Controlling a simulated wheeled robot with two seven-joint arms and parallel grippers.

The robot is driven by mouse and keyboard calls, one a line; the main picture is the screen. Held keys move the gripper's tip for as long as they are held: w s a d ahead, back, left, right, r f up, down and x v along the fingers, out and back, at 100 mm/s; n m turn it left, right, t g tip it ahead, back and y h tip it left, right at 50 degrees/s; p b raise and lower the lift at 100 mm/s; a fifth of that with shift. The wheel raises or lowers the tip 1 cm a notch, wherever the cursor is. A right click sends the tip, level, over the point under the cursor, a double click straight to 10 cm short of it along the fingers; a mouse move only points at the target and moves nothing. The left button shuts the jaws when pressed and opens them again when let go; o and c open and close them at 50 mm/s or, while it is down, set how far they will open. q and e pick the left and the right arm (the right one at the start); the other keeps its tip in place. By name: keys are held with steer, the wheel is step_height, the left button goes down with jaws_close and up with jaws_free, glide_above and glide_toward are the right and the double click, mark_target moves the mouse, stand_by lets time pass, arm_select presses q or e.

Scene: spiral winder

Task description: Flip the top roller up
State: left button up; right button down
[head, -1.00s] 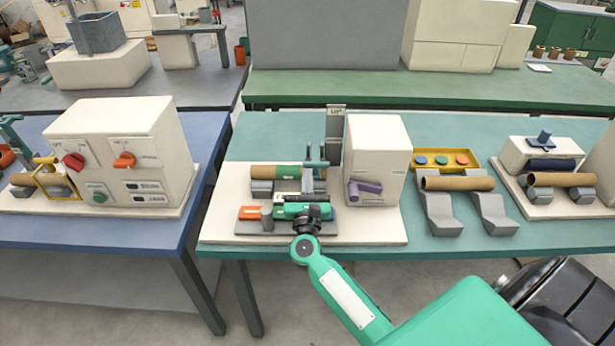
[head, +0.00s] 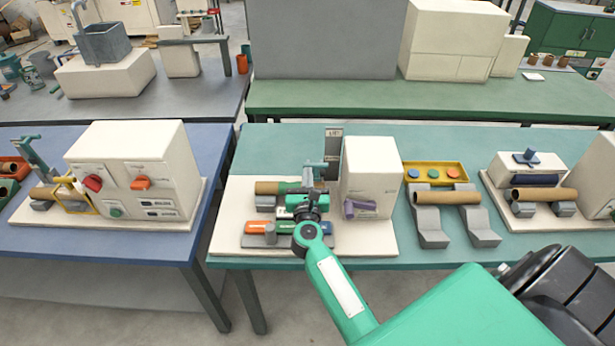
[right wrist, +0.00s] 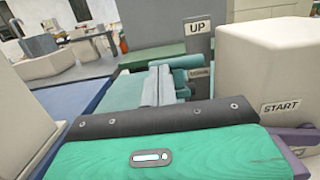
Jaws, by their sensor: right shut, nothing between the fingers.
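The spiral winder's white housing (head: 368,180) stands on a pale base on the teal table. A grey post marked UP (head: 333,150) rises beside it; it also shows in the right wrist view (right wrist: 198,38). The teal bar of the top roller assembly (head: 313,165) sits low in front of this post; it also shows in the right wrist view (right wrist: 188,62). A brown tube (head: 268,188) lies below on grey supports. My right gripper (head: 298,200) is shut and empty over the winder's front, close to the roller assembly. It hides parts there; I cannot tell whether it touches. My left gripper is out of view.
A purple lever (head: 361,209) projects from the housing. The table's left front is clear.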

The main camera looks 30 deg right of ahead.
steer(key=w+r, duration=0.1)
steer(key=w+d+r+p, duration=0.1)
steer(key=r, duration=0.1)
steer(key=w+r+p, duration=0.1)
steer(key=shift+d+r, duration=0.2)
steer(key=shift+d, duration=0.1)
steer(key=w+d, duration=0.1)
steer(key=w+r+p, duration=0.1)
steer(key=w+d+r, duration=0.1)
steer(key=w, duration=0.1)
steer(key=shift+d+r, duration=0.25)
steer(key=shift+d, duration=0.05)
steer(key=shift+s, duration=0.1)
stand_by(0.6)
